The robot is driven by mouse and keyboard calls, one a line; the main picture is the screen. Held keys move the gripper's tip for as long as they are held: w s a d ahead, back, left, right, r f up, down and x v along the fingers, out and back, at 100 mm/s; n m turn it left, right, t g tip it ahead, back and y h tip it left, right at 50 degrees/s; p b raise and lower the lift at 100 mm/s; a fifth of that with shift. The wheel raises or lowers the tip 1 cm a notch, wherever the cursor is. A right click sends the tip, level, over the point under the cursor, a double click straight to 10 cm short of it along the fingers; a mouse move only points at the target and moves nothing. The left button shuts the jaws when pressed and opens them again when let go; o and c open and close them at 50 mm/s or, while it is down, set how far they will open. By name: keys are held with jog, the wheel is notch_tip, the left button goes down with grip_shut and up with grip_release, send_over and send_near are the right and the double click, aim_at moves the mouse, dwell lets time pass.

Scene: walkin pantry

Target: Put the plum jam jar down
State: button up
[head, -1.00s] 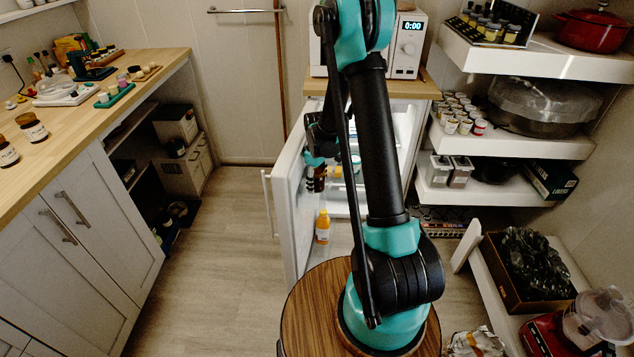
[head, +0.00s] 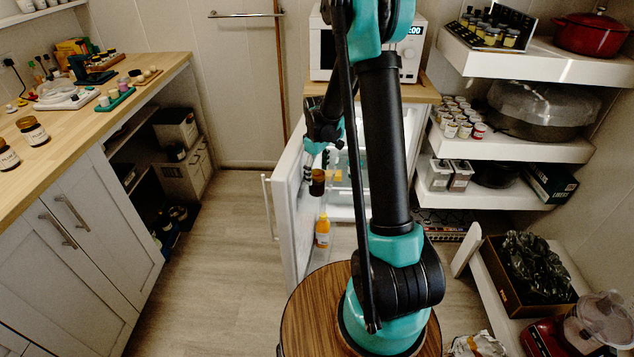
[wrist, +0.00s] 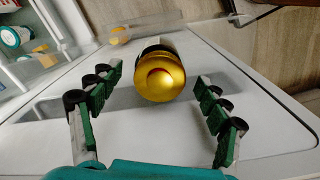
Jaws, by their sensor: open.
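A dark jar (head: 317,183) stands at the inner side of the open fridge door. I take it for the plum jam jar, but its label cannot be read. In the wrist view its gold lid (wrist: 160,76) faces me, between and a little beyond my gripper's fingertips. My gripper (wrist: 158,88) is open, with a clear gap on both sides of the jar. In the head view my gripper (head: 310,165) is small and partly hidden, just above the jar.
The fridge door (head: 290,205) stands open to the left of my arm. An orange bottle (head: 322,230) stands lower in the door. Two dark jars (head: 33,131) stand on the left counter (head: 75,130). White shelves (head: 510,140) line the right. The floor left of the door is clear.

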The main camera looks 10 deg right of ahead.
notch_tip(320, 180, up, 5)
jog(key=shift+r, duration=0.2)
jog(key=s+d+r+m+t, duration=0.1)
jog(key=s+d+m+t, duration=0.1)
jog(key=s, duration=1.1)
jog(key=s+d+r+m+t, duration=0.1)
jog(key=s+d+m+t, duration=0.1)
jog(key=s+m, duration=0.5)
jog(key=s+d, duration=0.1)
jog(key=s, duration=0.5)
jog(key=shift+s+d+r, duration=0.15)
jog(key=shift+d+r, duration=0.05)
jog(key=shift+d, duration=0.2)
jog(key=shift+a, duration=0.1)
